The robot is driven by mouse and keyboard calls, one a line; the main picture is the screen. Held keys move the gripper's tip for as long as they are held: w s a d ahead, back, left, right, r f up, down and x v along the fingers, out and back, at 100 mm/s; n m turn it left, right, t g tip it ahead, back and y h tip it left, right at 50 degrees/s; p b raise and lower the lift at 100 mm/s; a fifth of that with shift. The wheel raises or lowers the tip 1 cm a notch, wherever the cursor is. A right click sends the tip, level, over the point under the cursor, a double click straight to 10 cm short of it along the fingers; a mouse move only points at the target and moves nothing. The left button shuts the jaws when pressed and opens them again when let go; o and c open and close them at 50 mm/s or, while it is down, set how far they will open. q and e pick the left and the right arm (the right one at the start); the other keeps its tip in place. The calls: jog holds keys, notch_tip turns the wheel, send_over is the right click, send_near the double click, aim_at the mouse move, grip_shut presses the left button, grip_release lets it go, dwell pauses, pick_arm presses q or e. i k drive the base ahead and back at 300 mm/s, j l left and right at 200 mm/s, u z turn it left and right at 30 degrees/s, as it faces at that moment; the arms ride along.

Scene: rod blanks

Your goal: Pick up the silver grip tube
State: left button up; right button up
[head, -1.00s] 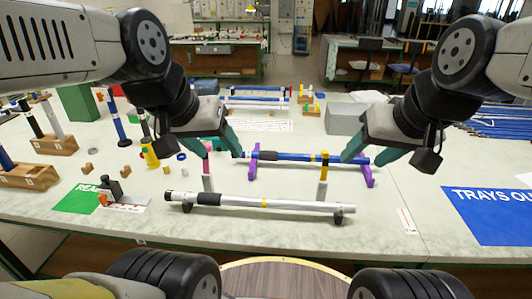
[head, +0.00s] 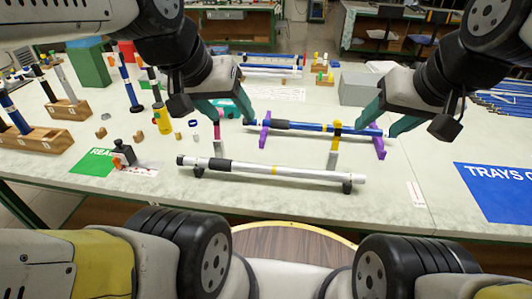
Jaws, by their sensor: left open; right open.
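The silver grip tube (head: 300,172) lies level near the front of the table on small black supports. It has a black grip sleeve toward its left end and a yellow band near its middle. My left gripper (head: 230,113) is open and empty, behind and above the left part of the tube. My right gripper (head: 380,120) is open and empty, behind and above the tube's right end. Neither gripper touches the silver tube.
A blue rod (head: 310,128) rests on purple stands between and just beyond my grippers. Upright posts with pink and yellow tops (head: 335,143) stand behind the silver tube. A blue mat (head: 510,190) lies right; a green mat (head: 92,162) lies left. The table's front strip is clear.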

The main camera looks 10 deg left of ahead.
aim_at(256, 168)
jog(key=j+z, duration=0.15)
jog(key=j, duration=0.5)
jog(key=j+z, duration=0.1)
jog(key=j, duration=0.6)
jog(key=k+j+z, duration=0.15)
jog(key=j, duration=0.5)
jog(key=j+z, duration=0.1)
jog(key=j, duration=0.55)
jog(key=l+u, duration=0.15)
jog(key=l, duration=0.3)
jog(key=k+l+u, duration=0.2)
jog(key=l, duration=0.25)
jog(key=l+u, duration=0.15)
jog(key=l, duration=0.3)
